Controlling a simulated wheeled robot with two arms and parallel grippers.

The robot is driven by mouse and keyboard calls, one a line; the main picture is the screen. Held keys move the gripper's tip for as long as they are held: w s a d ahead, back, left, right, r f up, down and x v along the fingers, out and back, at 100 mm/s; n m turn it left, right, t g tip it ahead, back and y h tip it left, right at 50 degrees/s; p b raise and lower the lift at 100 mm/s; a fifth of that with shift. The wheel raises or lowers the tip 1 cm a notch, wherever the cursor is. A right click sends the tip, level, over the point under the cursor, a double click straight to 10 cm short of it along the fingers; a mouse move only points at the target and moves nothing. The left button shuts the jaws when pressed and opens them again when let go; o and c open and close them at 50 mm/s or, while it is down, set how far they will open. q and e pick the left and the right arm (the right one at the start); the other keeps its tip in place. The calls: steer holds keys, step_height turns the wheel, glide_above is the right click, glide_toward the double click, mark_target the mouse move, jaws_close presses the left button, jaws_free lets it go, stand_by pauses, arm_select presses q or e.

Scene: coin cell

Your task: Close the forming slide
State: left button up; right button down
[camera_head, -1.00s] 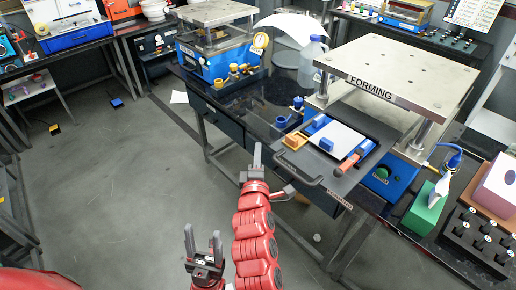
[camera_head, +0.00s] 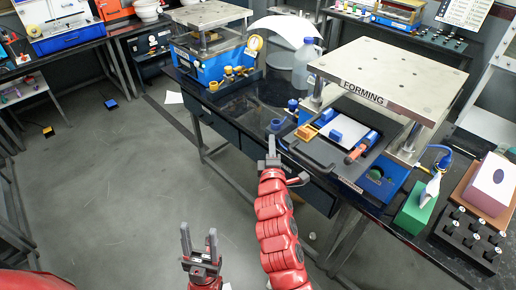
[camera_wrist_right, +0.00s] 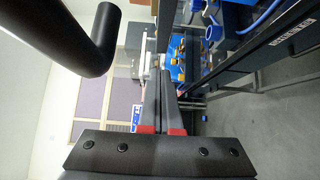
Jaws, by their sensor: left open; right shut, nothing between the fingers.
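The forming slide is a dark tray (camera_head: 352,166) under the steel FORMING plate (camera_head: 395,78), partly inside the station with its front end sticking out. A white plate, a blue block, a yellow-brown block (camera_head: 307,132) and a red-handled tool (camera_head: 356,153) ride on it. Its black bar handle (camera_head: 312,161) faces me. My right gripper (camera_head: 271,146) is shut and empty at the handle's left end; I cannot tell whether it touches. In the right wrist view its fingers (camera_wrist_right: 161,103) are together, with a black bent bar (camera_wrist_right: 104,38) close by. My left gripper (camera_head: 199,240) is open above the floor.
A blue press (camera_head: 213,66) stands on the same dark table, left of the station. A clear jug (camera_head: 306,62) is behind. A green block (camera_head: 414,210) and a black rack (camera_head: 468,238) lie at the right.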

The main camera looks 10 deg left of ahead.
mark_target(305, 124)
steer(key=w+d, duration=0.3)
steer(key=w+d+p, duration=0.1)
steer(key=w+d, duration=0.2)
steer(key=w, duration=0.1)
steer(key=w+d+p, duration=0.1)
steer(key=w+d, duration=0.2)
steer(key=w, duration=0.1)
steer(key=shift+w, duration=0.15)
steer(key=shift+w+d+p, duration=0.35)
steer(key=shift+w, duration=0.1)
steer(key=shift+a+f, duration=0.1)
